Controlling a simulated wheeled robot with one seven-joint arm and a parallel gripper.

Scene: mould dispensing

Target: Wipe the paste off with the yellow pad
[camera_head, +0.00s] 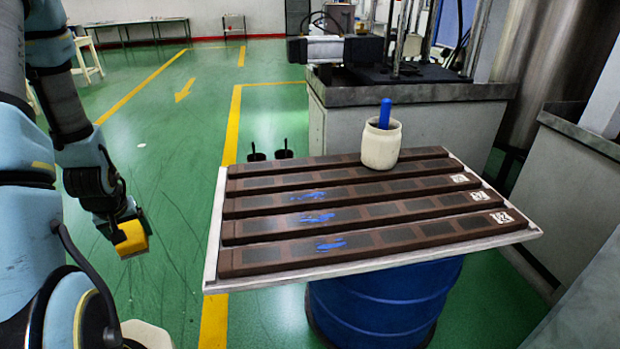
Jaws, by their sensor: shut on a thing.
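A yellow pad (131,238) hangs at the end of my arm, and my gripper (122,216) is shut on it. The gripper is left of the tray and apart from it, over the green floor. Blue paste is smeared on three of the dark brown mould bars: a far streak (307,196), a middle streak (314,217) and a near streak (331,245). The mould bars (420,232) lie side by side on a pale tray (215,230). The pad's underside is hidden.
A white jar (381,146) with a blue handle (385,112) in it stands on the far bars. The tray rests on a blue drum (385,300). A grey machine (400,105) stands behind. Open floor lies between my arm and the tray.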

